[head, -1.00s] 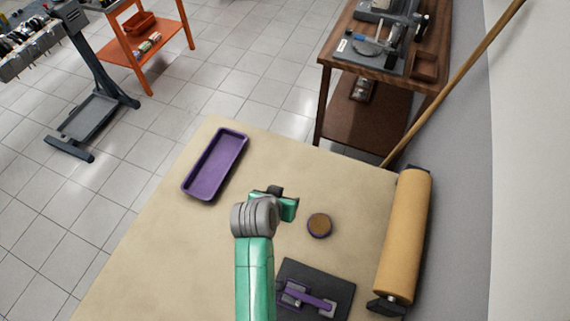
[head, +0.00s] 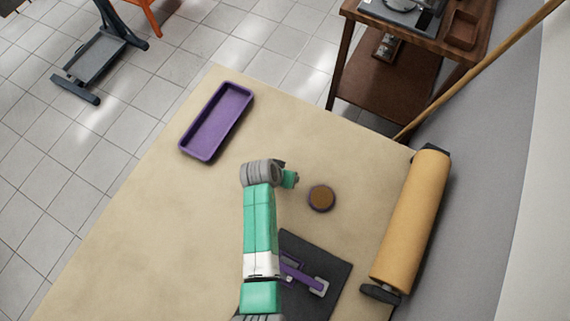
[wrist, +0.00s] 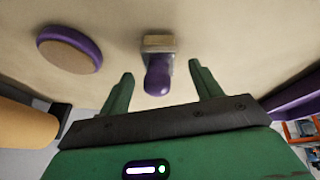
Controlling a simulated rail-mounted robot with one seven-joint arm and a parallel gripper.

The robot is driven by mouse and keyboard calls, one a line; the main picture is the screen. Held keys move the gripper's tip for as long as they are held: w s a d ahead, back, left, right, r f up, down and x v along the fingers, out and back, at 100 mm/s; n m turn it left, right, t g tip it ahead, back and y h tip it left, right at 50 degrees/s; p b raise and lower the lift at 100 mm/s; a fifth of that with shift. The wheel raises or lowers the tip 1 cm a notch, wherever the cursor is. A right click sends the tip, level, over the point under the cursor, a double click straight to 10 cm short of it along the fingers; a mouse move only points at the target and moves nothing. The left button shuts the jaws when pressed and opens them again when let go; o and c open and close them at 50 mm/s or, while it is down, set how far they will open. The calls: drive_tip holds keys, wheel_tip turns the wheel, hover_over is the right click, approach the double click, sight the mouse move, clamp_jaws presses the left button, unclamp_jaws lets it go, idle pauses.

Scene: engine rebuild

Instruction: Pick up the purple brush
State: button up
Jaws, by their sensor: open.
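The purple brush (wrist: 158,78), with a rounded purple handle and a pale block-shaped end, shows in the middle of the wrist view. My gripper (wrist: 160,73) is open, with one green finger on each side of the brush. No finger visibly touches it. In the head view my gripper (head: 289,179) is over the tan table, left of a round brown-topped disc; the brush is hidden there behind my arm.
The round disc with a purple rim (head: 321,198) also shows in the wrist view (wrist: 68,50). A purple tray (head: 184,148) lies at the back left of the table (head: 130,220). A dark mat (head: 335,275) holds a purple tool. A tan roll (head: 412,225) lies along the right edge.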

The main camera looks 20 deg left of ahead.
drive_tip(key=shift+w+f, duration=0.2)
drive_tip(key=shift+f, duration=0.25)
drive_tip(key=c, duration=1.1)
drive_tip(key=shift+r, duration=0.6)
drive_tip(key=shift+c, duration=0.5)
wheel_tip(320, 180, up, 2)
drive_tip(key=shift+r+p, duration=0.25)
drive_tip(key=shift+p, duration=0.15)
drive_tip(key=s+d+r+p, duration=0.1)
drive_tip(key=s, duration=1.5)
drive_tip(key=shift+d+r, duration=0.2)
drive_tip(key=shift+d, duration=0.15)
drive_tip(key=o, duration=0.6)
drive_tip(key=c, duration=0.4)
